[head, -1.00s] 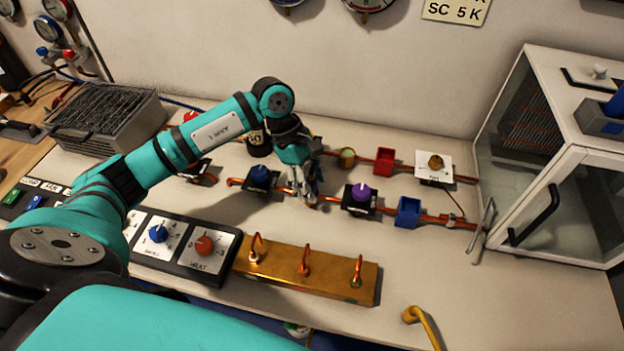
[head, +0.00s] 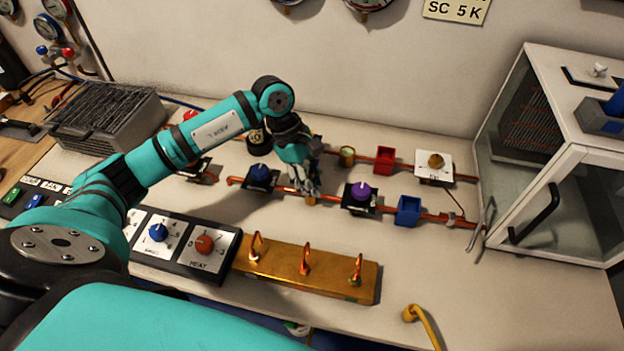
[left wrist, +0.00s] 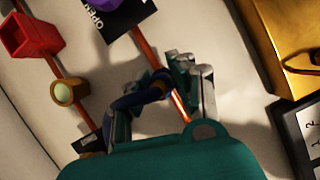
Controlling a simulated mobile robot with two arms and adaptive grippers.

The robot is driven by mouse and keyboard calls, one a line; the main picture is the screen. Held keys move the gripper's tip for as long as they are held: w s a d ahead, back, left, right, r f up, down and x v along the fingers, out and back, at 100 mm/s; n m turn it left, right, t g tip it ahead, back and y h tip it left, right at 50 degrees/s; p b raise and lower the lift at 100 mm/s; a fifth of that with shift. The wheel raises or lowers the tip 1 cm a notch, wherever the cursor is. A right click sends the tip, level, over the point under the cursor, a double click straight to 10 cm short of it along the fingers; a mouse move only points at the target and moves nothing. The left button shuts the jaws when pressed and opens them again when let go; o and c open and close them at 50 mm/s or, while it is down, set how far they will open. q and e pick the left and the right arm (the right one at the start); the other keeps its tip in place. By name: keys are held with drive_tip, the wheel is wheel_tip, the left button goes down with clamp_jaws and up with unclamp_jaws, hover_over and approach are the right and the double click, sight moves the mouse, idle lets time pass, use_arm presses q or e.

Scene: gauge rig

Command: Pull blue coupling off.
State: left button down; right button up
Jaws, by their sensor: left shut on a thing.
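My left gripper (head: 305,180) is over the front copper pipe line, between the blue-knobbed valve (head: 260,177) and the purple-knobbed valve (head: 360,193). In the left wrist view the fingers of my left gripper (left wrist: 157,100) are closed around a dark blue curved piece, the blue coupling (left wrist: 152,88). The coupling is at the copper pipe (left wrist: 146,52); whether it is still seated on it I cannot tell. In the head view the gripper mostly hides the coupling. My right gripper is not in view.
A blue open box (head: 408,211) and a red open box (head: 384,160) sit along the pipes, with a brass cup (head: 347,156) behind. A brass block (head: 300,272) with copper hooks lies in front. A white glass-doored cabinet (head: 560,150) stands right.

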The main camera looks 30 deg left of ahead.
sight(312, 173)
use_arm(q)
drive_tip(key=shift+r, duration=0.25)
drive_tip(key=shift+r+p, duration=1.2)
drive_tip(key=shift+r, duration=1.2)
